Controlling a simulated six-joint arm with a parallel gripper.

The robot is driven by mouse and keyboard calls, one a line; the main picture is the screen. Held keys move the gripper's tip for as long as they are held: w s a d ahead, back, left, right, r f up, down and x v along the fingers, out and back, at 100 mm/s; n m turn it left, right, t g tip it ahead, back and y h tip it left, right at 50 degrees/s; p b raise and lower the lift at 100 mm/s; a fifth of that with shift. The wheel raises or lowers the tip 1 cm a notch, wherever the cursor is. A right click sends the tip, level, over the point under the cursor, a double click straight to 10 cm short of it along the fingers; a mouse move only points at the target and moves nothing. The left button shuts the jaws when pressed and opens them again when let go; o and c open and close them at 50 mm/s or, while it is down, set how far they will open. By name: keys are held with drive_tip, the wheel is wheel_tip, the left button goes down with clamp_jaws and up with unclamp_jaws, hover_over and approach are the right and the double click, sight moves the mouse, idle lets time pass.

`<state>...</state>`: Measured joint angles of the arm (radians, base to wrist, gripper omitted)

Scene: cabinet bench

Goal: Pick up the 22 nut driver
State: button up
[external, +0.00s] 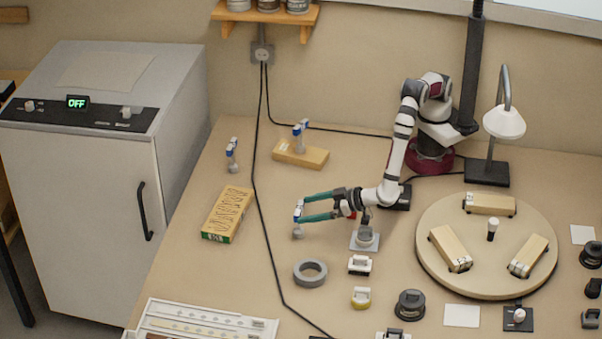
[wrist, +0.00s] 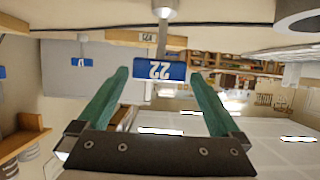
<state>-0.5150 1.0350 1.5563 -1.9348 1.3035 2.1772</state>
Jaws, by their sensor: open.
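The 22 nut driver (external: 297,234) stands upright on the bench, with a silvery base and a blue tag at its top. Its blue tag (wrist: 159,71), marked 22, shows upside down in the wrist view, its shaft running to the top edge. My gripper (external: 303,210) is open and level, its two green fingers reaching left to the driver. In the wrist view my gripper (wrist: 160,78) has the tag between or just beyond its fingertips; I cannot tell whether either finger touches it.
Another blue-tagged driver (external: 301,137) stands on a wooden block (external: 312,158) behind, and one more (external: 232,156) stands at the left. A green-and-yellow box (external: 228,214) lies left of my gripper. A grey tape roll (external: 310,273) lies in front. A black cable crosses the bench.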

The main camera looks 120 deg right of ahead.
drive_tip(key=x, duration=0.6)
drive_tip(key=shift+w+d+f, duration=0.1)
drive_tip(key=shift+w+d, duration=0.15)
drive_tip(key=c, duration=1.3)
